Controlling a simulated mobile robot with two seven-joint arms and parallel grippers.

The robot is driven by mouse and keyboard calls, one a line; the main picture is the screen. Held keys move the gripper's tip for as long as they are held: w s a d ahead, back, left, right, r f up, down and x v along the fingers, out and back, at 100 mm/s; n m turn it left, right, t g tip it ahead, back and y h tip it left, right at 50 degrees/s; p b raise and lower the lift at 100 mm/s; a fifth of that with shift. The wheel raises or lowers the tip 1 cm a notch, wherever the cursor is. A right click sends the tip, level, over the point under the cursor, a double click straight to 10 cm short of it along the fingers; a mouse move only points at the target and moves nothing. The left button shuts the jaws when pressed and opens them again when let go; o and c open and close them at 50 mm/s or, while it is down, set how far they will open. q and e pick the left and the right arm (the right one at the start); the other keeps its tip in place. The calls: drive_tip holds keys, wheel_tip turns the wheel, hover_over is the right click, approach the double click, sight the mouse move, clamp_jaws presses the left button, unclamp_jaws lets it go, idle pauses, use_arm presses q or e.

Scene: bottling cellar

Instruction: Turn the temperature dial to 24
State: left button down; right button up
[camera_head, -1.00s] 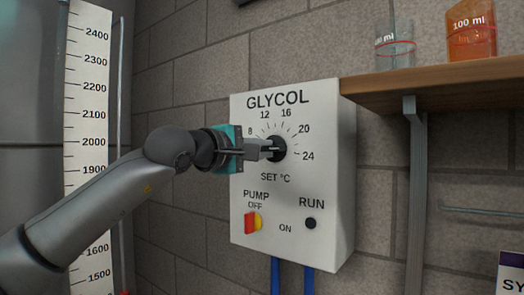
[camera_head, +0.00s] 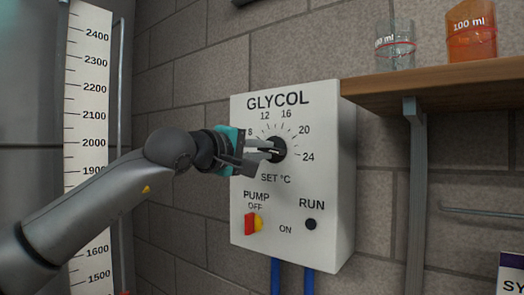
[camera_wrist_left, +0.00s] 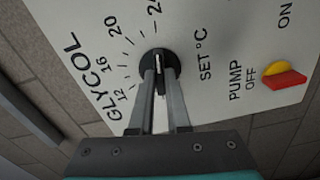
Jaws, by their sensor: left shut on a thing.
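The temperature dial (camera_head: 279,149) is a round black knob on the white GLYCOL box (camera_head: 288,190), with a scale marked from 8 to 24. In the left wrist view the dial (camera_wrist_left: 158,60) shows a white line on its grip bar. My left gripper (camera_head: 268,150) is shut on the dial's bar, with one finger on each side; the wrist view shows the gripper (camera_wrist_left: 160,78) from behind. The fingers hide part of the knob, and I cannot tell which number the line points at. My right gripper is not in view.
Below the dial are a red and yellow pump switch (camera_head: 252,222) and a dark RUN lamp (camera_head: 311,224). A wooden shelf (camera_head: 440,84) with a clear beaker (camera_head: 395,50) and an orange beaker (camera_head: 471,35) is at the right. A tall level scale (camera_head: 88,110) stands at the left.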

use_arm(q)
drive_tip(key=c, duration=0.9)
unclamp_jaws()
drive_tip(key=b+v, duration=0.3)
drive_tip(key=v, duration=1.2)
drive_tip(key=shift+s, duration=0.15)
